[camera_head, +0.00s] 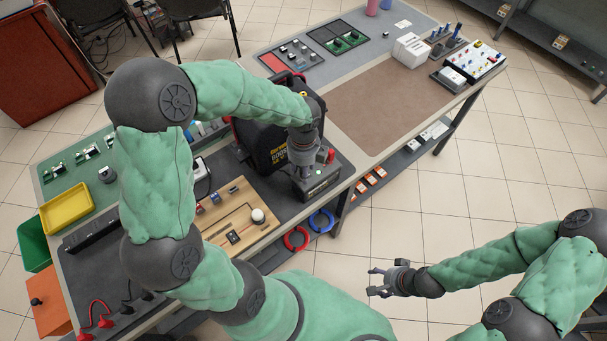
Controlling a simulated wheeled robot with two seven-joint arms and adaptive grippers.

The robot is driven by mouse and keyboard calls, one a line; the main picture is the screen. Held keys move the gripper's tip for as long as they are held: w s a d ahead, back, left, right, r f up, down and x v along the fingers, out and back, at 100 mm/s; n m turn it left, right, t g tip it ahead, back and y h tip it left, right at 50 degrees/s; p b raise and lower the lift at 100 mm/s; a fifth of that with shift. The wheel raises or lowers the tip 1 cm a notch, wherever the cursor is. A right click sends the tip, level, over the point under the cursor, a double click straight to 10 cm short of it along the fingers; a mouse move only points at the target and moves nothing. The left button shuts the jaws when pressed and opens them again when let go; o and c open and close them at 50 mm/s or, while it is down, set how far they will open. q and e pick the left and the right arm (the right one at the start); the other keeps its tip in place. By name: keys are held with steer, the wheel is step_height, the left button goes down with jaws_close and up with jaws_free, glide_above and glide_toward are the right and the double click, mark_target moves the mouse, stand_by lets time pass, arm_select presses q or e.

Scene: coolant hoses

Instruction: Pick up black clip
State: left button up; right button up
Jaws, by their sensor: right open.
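Small dark clip-like pieces (127,309) lie at the front left of the workbench, beside red clips (105,322) with red cable. They may be the black clip, but they are too small to tell. My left gripper (304,172) points down over a dark box with a red knob (325,180), next to a black case. Its fingertips are hard to make out, so I cannot tell whether it is open or touching the box. My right gripper (376,281) is open and empty over the floor, to the right of the bench and apart from it.
A wooden board (240,212) with a white ball lies mid-bench. A yellow bin (66,207), a green bin (35,246) and an orange box (50,302) are at the left. Red (296,239) and blue (322,221) rings hang at the bench edge. The brown mat (380,95) is mostly clear.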

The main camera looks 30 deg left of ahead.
arm_select(q)
step_height(320, 180, down, 2)
jaws_close()
stand_by(0.3)
steer(key=shift+r, duration=0.2)
steer(key=shift+r, duration=0.55)
steer(key=s+d+r+p, duration=0.2)
steer(key=s+r+p, duration=0.1)
steer(key=s+r, duration=0.3)
steer(key=s+d+r+p, duration=0.3)
steer(key=s+r+p, duration=0.1)
steer(key=s+r, duration=0.3)
steer(key=shift+d+r, duration=0.15)
steer(key=shift+r, duration=0.7)
